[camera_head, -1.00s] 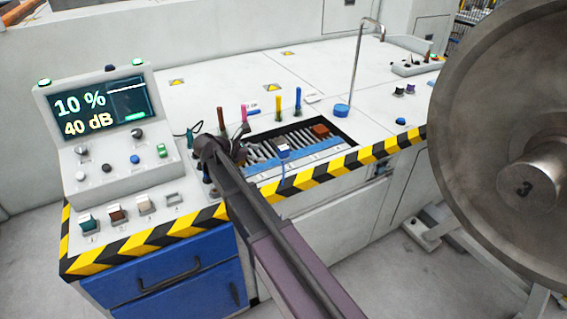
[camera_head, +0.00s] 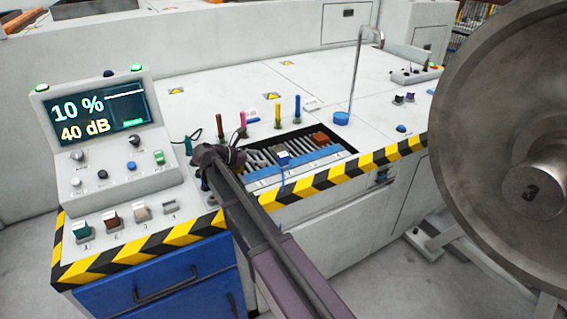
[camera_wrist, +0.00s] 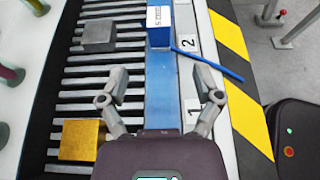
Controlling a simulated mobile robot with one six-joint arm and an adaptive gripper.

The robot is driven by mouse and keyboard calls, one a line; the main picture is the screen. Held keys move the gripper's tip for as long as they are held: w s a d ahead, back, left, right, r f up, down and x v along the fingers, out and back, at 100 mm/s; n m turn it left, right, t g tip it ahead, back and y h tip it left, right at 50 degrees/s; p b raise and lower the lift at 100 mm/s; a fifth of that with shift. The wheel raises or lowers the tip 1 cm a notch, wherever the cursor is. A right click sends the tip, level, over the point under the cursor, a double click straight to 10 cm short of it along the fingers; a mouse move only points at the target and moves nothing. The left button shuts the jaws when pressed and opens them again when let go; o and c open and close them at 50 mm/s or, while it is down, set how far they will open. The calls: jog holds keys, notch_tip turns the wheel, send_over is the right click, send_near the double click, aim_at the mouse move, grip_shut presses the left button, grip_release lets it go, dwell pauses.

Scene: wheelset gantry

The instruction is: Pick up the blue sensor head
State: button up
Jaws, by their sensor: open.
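The blue sensor head (camera_wrist: 172,26) is a block with a white label, at the top of the wrist view. It sits on a blue strip beside the number 2, and a blue cable (camera_wrist: 208,62) runs from it to the right. In the head view the sensor head (camera_head: 284,160) is small, at the front of the slatted bay. My gripper (camera_wrist: 160,72) is open and empty over the blue strip, near the number 1. The sensor head lies ahead of the fingertips, not between them. In the head view my arm partly hides the gripper.
A grey block (camera_wrist: 98,36) and a gold block (camera_wrist: 82,140) lie on the slats left of the strip. A rust-coloured block (camera_head: 321,139) is farther right. Upright coloured handles stand behind the bay. A striped edge (camera_head: 330,178) runs along the front. A large wheel (camera_head: 500,140) stands at right.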

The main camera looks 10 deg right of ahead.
aim_at(279, 160)
jog(key=shift+b+x, duration=0.85)
jog(key=shift+x, duration=1.85)
jog(key=shift+d, duration=0.1)
jog(key=shift+f+b+x, duration=0.25)
jog(key=shift+b+x, duration=0.7)
jog(key=shift+x, duration=1)
jog(key=shift+w+d+f, duration=0.15)
jog(key=shift+w+d, duration=0.05)
jog(key=shift+d, duration=0.2)
grip_shut()
